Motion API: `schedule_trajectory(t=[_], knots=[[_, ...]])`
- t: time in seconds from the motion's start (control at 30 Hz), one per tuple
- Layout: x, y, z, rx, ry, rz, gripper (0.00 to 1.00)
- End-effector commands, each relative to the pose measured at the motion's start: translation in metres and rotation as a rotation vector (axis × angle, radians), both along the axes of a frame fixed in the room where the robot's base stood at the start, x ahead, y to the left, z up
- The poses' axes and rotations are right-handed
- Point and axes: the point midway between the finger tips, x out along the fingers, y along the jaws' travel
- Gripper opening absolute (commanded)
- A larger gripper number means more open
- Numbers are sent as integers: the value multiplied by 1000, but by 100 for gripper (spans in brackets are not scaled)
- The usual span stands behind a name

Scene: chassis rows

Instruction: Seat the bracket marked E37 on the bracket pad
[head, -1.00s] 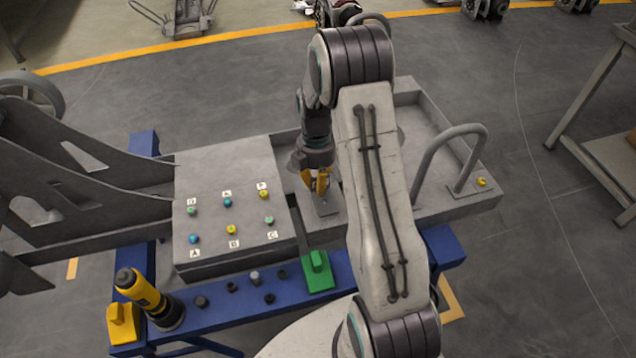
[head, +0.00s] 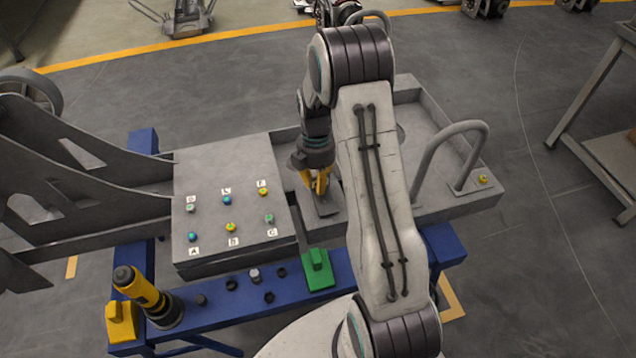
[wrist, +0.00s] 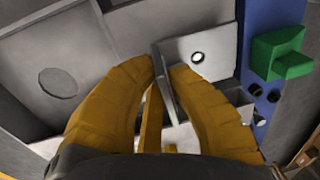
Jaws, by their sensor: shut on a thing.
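My gripper (head: 320,188) points down over the recessed part of the grey chassis (head: 460,205), right of the lettered panel. In the wrist view its yellow fingers (wrist: 164,70) are shut on the thin upright flange of a grey metal bracket (wrist: 163,80). A flat plate with one round hole (wrist: 205,52) lies right beside the flange and seems to belong to the bracket. In the head view a grey plate (head: 325,205) shows below the fingertips. I cannot tell whether the bracket touches the surface under it. The marking E37 is not readable, and the pad cannot be told apart from the bracket.
A lettered panel (head: 225,165) with several coloured knobs stands left of my gripper. A green block (head: 317,270) and a yellow-black tool (head: 145,290) are on the blue frame (head: 210,318) in front. A curved handle (head: 450,150) rises on the right.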

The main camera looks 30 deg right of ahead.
Motion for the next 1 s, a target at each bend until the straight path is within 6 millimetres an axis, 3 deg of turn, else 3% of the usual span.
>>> schedule_trajectory(t=[1.0], knots=[[0, 0, -23, 0, 0, 0, 0]])
